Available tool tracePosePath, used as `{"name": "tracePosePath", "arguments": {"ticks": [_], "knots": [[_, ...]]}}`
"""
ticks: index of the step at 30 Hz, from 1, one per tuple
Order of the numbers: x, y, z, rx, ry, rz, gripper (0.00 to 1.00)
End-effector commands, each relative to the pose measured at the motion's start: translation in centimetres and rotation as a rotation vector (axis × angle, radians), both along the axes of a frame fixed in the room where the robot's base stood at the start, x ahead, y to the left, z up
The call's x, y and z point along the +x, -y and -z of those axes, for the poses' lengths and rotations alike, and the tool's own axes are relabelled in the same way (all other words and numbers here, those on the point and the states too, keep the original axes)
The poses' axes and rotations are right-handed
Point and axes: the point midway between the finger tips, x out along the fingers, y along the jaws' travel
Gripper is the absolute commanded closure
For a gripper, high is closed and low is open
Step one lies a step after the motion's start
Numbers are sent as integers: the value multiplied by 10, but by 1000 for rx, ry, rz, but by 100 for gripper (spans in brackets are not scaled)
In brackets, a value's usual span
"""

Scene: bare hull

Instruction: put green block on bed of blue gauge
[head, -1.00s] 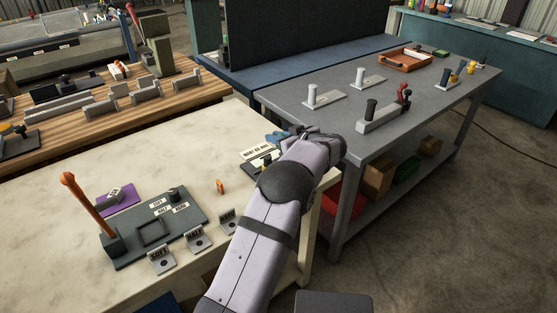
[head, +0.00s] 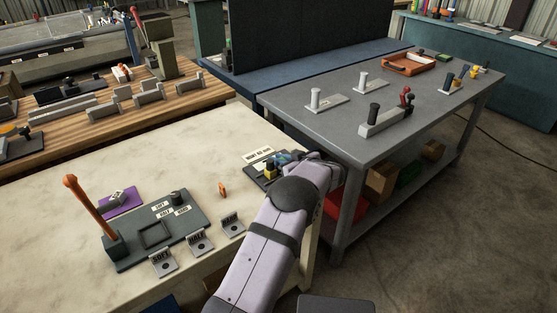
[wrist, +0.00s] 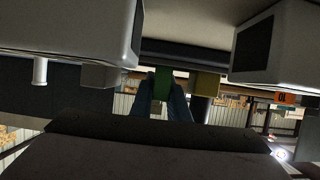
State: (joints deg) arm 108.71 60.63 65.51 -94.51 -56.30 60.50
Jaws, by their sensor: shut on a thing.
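The green block (wrist: 163,83) shows in the wrist view between the two bluish fingers of my gripper (wrist: 163,98), which is shut on it. In the head view my gripper (head: 286,159) is low over the far right corner of the pale bench, beside a small dark plate (head: 254,181) with a yellow piece (head: 269,171) on it. The block cannot be made out in the head view, where the gripper and wrist cover that spot. I cannot single out a blue gauge for certain.
A white label (head: 258,154) lies behind the dark plate. A dark fixture with an orange lever (head: 88,205) and several grey labelled brackets (head: 197,242) stand on the pale bench (head: 120,165). The grey table (head: 420,105) at right carries several post stands and an orange tray (head: 408,65).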

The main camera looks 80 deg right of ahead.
Motion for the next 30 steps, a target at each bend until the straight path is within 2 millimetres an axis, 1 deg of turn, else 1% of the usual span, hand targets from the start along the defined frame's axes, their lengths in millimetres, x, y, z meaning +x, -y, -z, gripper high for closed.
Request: {"name": "tracePosePath", "arguments": {"ticks": [8, 9, 20, 23, 30], "knots": [[0, 0, 3, 1, 1, 0, 100], [0, 0, 2, 0, 0, 0, 78], [0, 0, 0, -1, -1, 0, 77], [-5, -4, -3, 0, -1, 2, 77], [-21, -20, -12, 0, -1, 2, 77]]}}
